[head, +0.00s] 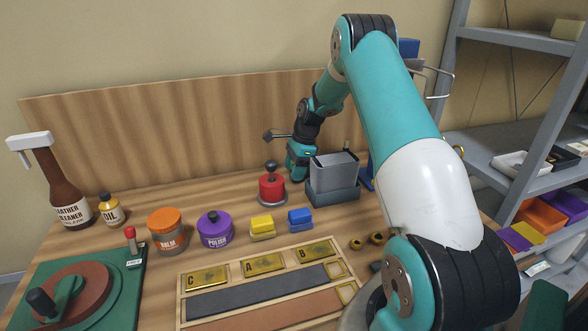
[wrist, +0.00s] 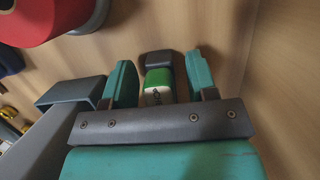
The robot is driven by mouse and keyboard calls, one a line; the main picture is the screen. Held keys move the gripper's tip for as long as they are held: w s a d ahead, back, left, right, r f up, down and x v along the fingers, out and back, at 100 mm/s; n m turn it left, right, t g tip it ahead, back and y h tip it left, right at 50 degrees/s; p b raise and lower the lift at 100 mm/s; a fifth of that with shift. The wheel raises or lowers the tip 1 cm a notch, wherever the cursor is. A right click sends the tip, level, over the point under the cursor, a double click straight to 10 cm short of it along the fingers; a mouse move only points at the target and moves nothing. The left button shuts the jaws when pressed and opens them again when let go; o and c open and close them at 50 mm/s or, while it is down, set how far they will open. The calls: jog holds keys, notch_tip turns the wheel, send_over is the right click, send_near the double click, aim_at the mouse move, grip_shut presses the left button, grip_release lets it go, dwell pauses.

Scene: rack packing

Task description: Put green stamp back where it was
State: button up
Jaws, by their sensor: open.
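My gripper (head: 299,158) is low at the back of the bench, beside the grey bin. In the wrist view my gripper (wrist: 160,68) has its two teal fingers apart. The green stamp (wrist: 158,78), a small block with a green band and a pale, marked face, lies between the fingers. Gaps show on both sides of it. A dark piece (wrist: 159,58) sits at its far end; I cannot tell whether it belongs to the stamp. The stamp does not show in the head view.
The grey bin (head: 335,172) stands close to the gripper, as does a red pot (head: 271,188) with a black knob. The wooden back panel (head: 180,130) is just behind. Jars, yellow and blue blocks and a wooden tray (head: 262,282) lie in front.

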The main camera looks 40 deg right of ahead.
jog(key=v, duration=0.8)
jog(key=b+v, duration=0.1)
jog(key=v, duration=0.3)
jog(key=shift+a+r, duration=0.25)
jog(key=s+a+r+n, duration=0.2)
jog(key=a+r+n, duration=0.3)
jog(key=a, duration=0.7)
jog(key=s+a+r+n, duration=0.25)
jog(key=a+n, duration=0.55)
jog(key=a, duration=0.4)
jog(key=s+a+n, duration=0.8)
jog(key=s, duration=0.4)
jog(key=s+a+n+g+y, duration=0.1)
jog(key=s+a+n, duration=0.7)
jog(key=s, duration=0.4)
jog(key=shift+s+a+f+n+y, duration=0.2)
jog(key=shift+s+n+y, duration=0.15)
jog(key=shift+n, duration=0.35)
